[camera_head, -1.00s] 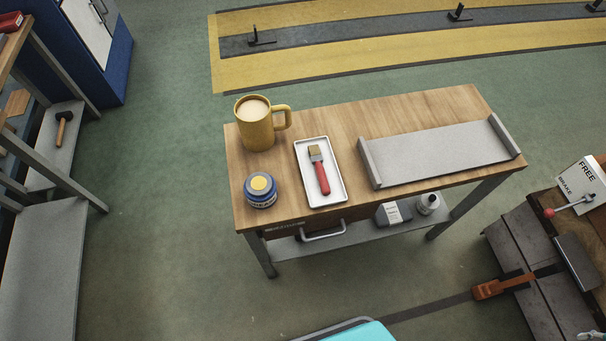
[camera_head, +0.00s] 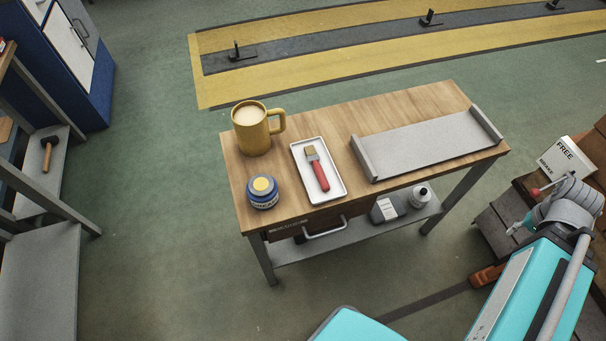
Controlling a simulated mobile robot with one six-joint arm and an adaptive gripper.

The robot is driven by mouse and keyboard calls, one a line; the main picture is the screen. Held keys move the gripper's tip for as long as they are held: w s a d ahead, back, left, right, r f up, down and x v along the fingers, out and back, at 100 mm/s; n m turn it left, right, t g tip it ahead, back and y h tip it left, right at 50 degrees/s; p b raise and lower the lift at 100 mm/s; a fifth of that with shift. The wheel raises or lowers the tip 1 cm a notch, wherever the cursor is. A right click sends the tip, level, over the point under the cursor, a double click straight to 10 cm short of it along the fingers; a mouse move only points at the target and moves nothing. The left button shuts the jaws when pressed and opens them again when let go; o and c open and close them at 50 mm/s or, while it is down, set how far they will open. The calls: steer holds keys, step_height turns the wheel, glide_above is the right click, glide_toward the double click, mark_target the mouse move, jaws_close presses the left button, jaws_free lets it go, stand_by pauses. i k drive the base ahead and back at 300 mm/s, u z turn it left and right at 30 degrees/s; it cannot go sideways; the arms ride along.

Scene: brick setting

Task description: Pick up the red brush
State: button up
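The red brush (camera_head: 319,174) lies in a white tray (camera_head: 338,188) on the wooden table (camera_head: 309,124). Its red handle points toward the front and its tan bristles toward the back. Nothing touches the brush from above. Part of my turquoise and grey arm shows at the lower right, well apart from the table's tray. My gripper is not recognisable in this view.
A yellow mug (camera_head: 252,132) with a pale drink stands left of the tray at the back. A blue jar (camera_head: 263,191) stands at the front left. A grey metal tray (camera_head: 425,145) covers the table's right side. Bottles stand on the lower shelf.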

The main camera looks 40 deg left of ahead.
mark_target(312, 157)
steer(key=u, duration=1.1)
steer(key=k, duration=0.9)
steer(key=u, duration=0.55)
steer(key=i, duration=1)
steer(key=z, duration=0.05)
